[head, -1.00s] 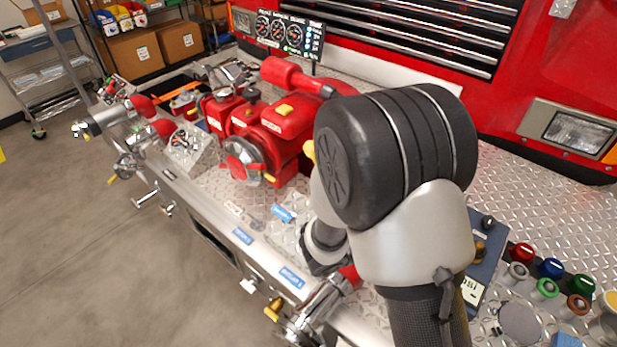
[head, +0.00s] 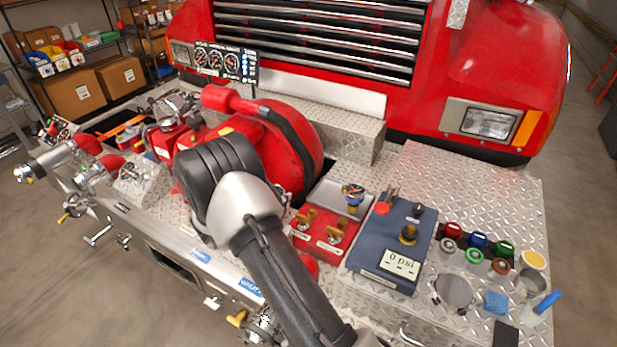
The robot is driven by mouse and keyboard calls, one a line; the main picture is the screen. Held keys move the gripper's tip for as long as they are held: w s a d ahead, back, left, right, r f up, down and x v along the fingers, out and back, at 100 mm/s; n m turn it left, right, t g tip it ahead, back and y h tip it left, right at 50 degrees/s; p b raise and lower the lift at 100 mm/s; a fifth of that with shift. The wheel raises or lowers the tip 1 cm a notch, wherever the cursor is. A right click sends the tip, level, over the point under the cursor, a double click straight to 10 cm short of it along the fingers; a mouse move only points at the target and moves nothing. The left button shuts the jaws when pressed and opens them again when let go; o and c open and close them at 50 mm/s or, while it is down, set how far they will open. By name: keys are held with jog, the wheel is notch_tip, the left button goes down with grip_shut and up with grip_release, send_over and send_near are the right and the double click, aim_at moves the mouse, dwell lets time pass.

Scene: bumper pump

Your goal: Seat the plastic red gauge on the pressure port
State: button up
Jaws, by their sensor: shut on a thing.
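My arm crosses the middle of the head view, and its dark rounded joint hides my gripper and anything held in it. I cannot make out a plastic red gauge for certain. A small round gauge with a dark rim (head: 353,193) stands above the red block with brass valves (head: 322,232), right of my arm. A blue box (head: 375,262) beside it has a display reading "0 psi" (head: 401,263) and an upright brass fitting (head: 408,235). I cannot tell which fitting is the pressure port.
The red pump (head: 290,145) stands behind my arm, with a gauge panel (head: 226,62) at its back. Several coloured round caps (head: 478,242), a blue block (head: 496,302) and a blue-handled tool (head: 545,303) lie on the right deck. The diamond-plate deck (head: 470,185) behind the caps is clear.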

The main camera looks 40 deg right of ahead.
jog(key=d+f+m+g+h, duration=0.1)
jog(key=d+m+g, duration=0.1)
jog(key=d, duration=1.3)
jog(key=shift+d+f+b, duration=0.1)
jog(key=shift+f+b, duration=0.5)
jog(key=shift+f, duration=1.8)
jog(key=shift+f+b, duration=1.6)
jog(key=shift+b, duration=0.1)
jog(key=shift+f+b, duration=0.25)
jog(key=shift+b, duration=0.2)
jog(key=o, duration=1.2)
jog(key=shift+c, duration=0.2)
jog(key=o, duration=0.3)
jog(key=shift+s, duration=0.1)
jog(key=shift+f, duration=0.15)
